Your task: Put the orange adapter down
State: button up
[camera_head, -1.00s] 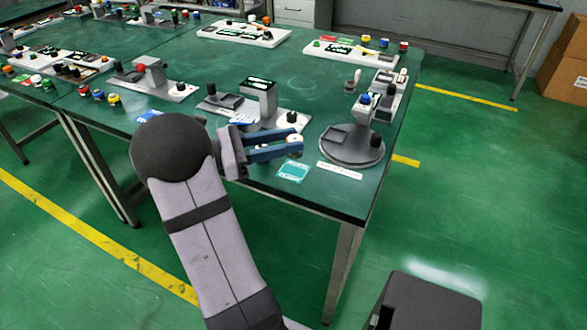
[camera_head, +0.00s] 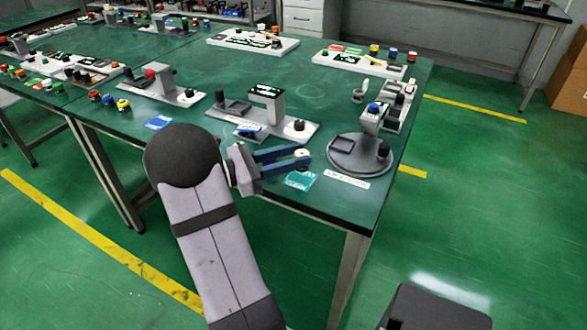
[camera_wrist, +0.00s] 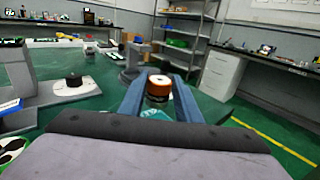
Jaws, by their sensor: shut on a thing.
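In the head view my gripper (camera_head: 299,156) points right, near the front edge of the green table (camera_head: 270,192). The adapter shows there only as a small pale spot between the fingertips. I cannot tell whether it touches the table.
A teal card (camera_head: 301,180) and a white label strip (camera_head: 347,181) lie near the fingertips. A round grey base (camera_head: 346,163) with a black knob stands to the right. A grey fixture (camera_head: 266,118) stands behind the gripper. The back middle of the table is clear.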

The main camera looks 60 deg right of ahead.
jog(key=shift+f+b, duration=0.3)
jog(key=shift+f, duration=1.5)
jog(key=shift+f, duration=0.1)
jog(key=o, duration=0.9)
jog(key=shift+w+a, duration=0.35)
jog(key=shift+a, duration=0.05)
jog(key=v, duration=1.1)
jog(key=shift+s+a, duration=0.1)
